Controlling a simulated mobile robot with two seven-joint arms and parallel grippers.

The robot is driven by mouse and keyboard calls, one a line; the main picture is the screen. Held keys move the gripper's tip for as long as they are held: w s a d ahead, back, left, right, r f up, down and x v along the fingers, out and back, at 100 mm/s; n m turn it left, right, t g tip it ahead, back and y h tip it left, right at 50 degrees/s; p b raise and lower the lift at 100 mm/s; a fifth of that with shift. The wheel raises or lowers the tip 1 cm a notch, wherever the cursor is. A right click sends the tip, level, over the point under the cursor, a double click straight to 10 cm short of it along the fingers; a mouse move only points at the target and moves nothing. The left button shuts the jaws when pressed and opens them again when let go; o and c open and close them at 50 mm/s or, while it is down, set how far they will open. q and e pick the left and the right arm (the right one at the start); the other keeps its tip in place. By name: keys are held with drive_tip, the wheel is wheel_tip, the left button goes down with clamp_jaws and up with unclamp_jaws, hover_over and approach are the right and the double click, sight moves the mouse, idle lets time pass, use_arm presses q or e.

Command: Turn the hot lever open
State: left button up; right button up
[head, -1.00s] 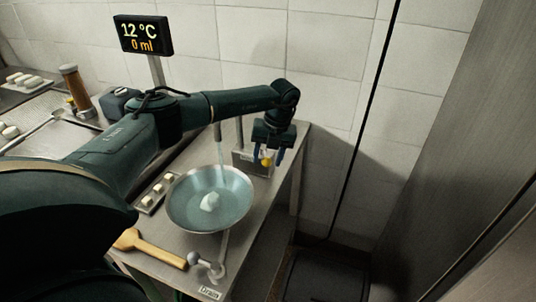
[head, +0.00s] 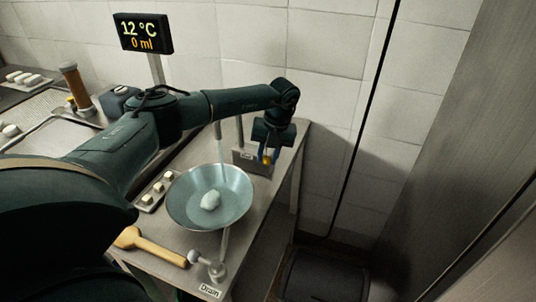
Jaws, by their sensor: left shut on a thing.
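My left gripper (head: 269,157) reaches across the back of the steel counter and points down in front of a small metal box (head: 246,158). A thin stream of water falls beside the arm into a round metal bowl (head: 181,208), which holds water and a pale lump (head: 210,200). My right gripper is out of view.
A display (head: 143,34) reads 12 °C and 0 ml. A Drain label (head: 209,291) and a drain handle (head: 194,257) are at the front. A wooden utensil (head: 150,247) and a small tray with white pieces (head: 141,203) lie left of the bowl. A wall stands behind.

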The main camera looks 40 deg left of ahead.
use_arm(q)
drive_tip(key=m, duration=0.1)
drive_tip(key=s+a+m, duration=0.1)
drive_tip(key=m, duration=0.1)
drive_tip(key=shift+a+t, duration=0.1)
drive_tip(key=shift+t, duration=0.2)
drive_tip(key=shift+s+a+m+t, duration=0.15)
drive_tip(key=shift+a+m, duration=0.15)
drive_tip(key=shift+m, duration=0.45)
drive_tip(key=shift+s+a+m+t, duration=0.15)
drive_tip(key=shift+a+m, duration=0.1)
drive_tip(key=shift+m, duration=0.5)
drive_tip(key=shift+a, duration=0.1)
drive_tip(key=o, duration=1)
drive_tip(key=shift+r, duration=0.15)
wheel_tip(320, 180, up, 13)
drive_tip(key=b, duration=0.2)
hover_over(265, 160)
